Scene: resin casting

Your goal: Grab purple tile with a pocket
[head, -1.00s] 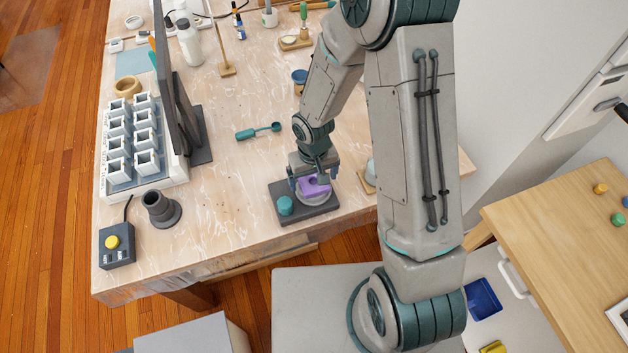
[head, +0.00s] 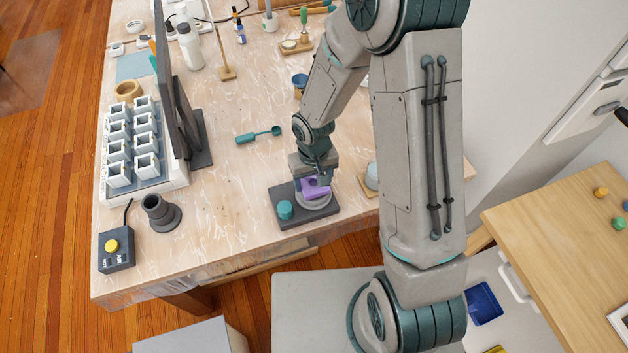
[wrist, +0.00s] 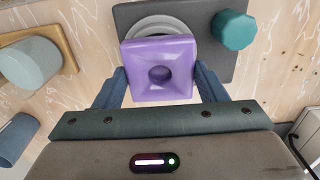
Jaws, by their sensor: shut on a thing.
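The purple tile (head: 314,189) is square with a round pocket in its middle. It sits over the round grey plate of a dark grey device (head: 291,217) with a teal knob (head: 285,209), near the table's front edge. In the wrist view the tile (wrist: 178,85) lies between the two blue fingers of my gripper (wrist: 162,88). The fingers are shut on its left and right sides. Whether the tile still touches the plate (wrist: 160,24) under it is hard to tell.
A teal scoop (head: 258,135) lies behind on the table (head: 235,185). Left are a dark cone-shaped stand (head: 161,211), a control box with a yellow button (head: 116,250) and a tray of white moulds (head: 178,180). A wooden board with a pale round piece (wrist: 30,63) is close beside.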

